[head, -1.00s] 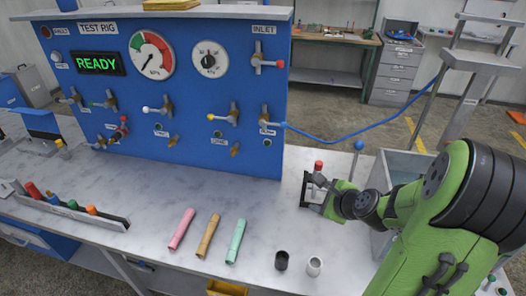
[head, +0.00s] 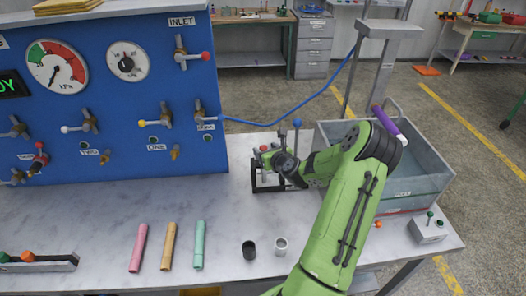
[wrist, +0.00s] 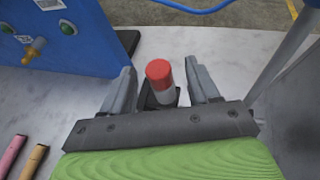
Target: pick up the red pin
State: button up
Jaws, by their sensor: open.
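The red pin (wrist: 158,76) has a red cap on a pale body and stands upright in a dark stand in the wrist view. My gripper (wrist: 160,72) is open, with one finger on each side of the pin. Gaps show between the fingers and the cap. In the head view, the black stand (head: 256,178) is on the bench beyond my arm, with my gripper (head: 266,160) at it. My wrist partly hides the pin there.
A grey open bin (head: 440,176) is right of the stand, with a purple cylinder (head: 388,121) near its rim. A post with a blue ball (head: 297,122) stands close by. The blue test rig (head: 110,120) is left. Pink, tan and green tubes (head: 199,244) and two small cups (head: 280,247) lie in front.

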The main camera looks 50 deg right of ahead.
aim_at(261, 147)
jog(key=x, duration=0.4)
jog(key=shift+w+f, duration=0.1)
jog(key=shift+w, duration=0.15)
jog(key=shift+s, duration=0.15)
jog(key=shift+c, duration=0.8)
jog(key=c, duration=0.9)
notch_tip(261, 147, up, 10)
jog(key=shift+r+p, duration=0.1)
jog(key=shift+p, duration=0.8)
